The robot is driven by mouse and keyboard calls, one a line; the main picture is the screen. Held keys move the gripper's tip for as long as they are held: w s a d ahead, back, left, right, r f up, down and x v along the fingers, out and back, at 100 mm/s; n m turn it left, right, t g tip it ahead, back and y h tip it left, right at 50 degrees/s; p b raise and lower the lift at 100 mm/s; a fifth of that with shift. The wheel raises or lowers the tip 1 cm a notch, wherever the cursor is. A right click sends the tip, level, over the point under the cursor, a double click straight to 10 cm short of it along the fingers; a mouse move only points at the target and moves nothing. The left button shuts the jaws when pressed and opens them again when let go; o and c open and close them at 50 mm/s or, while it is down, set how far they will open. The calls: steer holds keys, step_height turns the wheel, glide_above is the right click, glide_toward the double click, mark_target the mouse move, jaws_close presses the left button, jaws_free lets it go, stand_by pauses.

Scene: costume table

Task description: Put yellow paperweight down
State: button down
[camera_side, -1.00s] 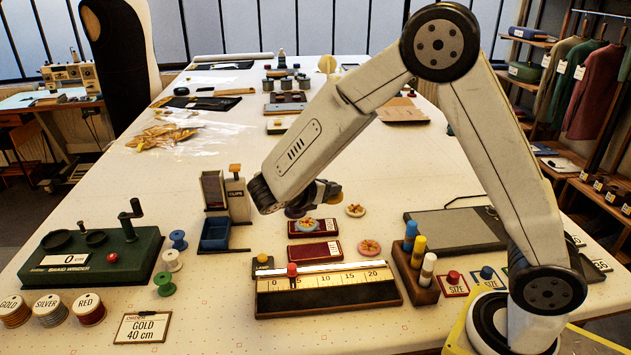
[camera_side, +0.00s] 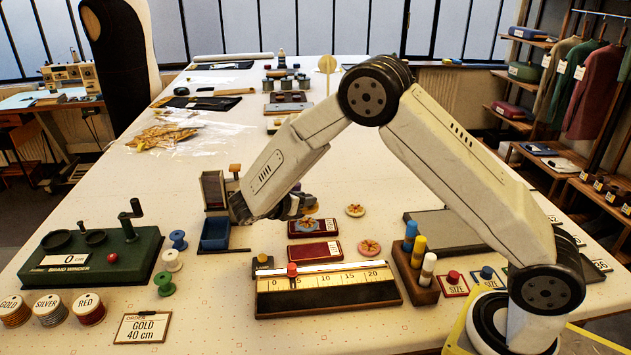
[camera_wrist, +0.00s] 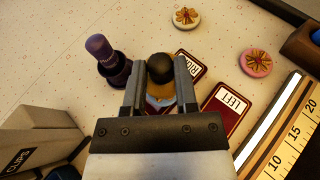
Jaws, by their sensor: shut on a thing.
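The yellow paperweight (camera_wrist: 160,90), with a dark round knob, is between the fingers of my gripper (camera_wrist: 160,73) in the wrist view. My gripper is shut on it. Whether the paperweight touches anything below I cannot tell.
The RIGHT card (camera_wrist: 191,69) and LEFT card (camera_wrist: 226,105) lie close by, before the ruler (camera_side: 325,284). A purple-topped bottle-like thing (camera_wrist: 106,60) stands left of my gripper. Two brooches (camera_side: 355,210) (camera_side: 369,248) lie to the right.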

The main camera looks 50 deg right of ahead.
steer(key=shift+w+f, duration=0.15)
steer(key=shift+f, duration=0.1)
steer(key=shift+w+f, duration=0.1)
steer(key=shift+f, duration=1.5)
steer(key=shift+f, duration=0.1)
steer(key=shift+c, duration=1.9)
jaws_free()
steer(key=shift+a, duration=0.1)
steer(key=v, duration=1.2)
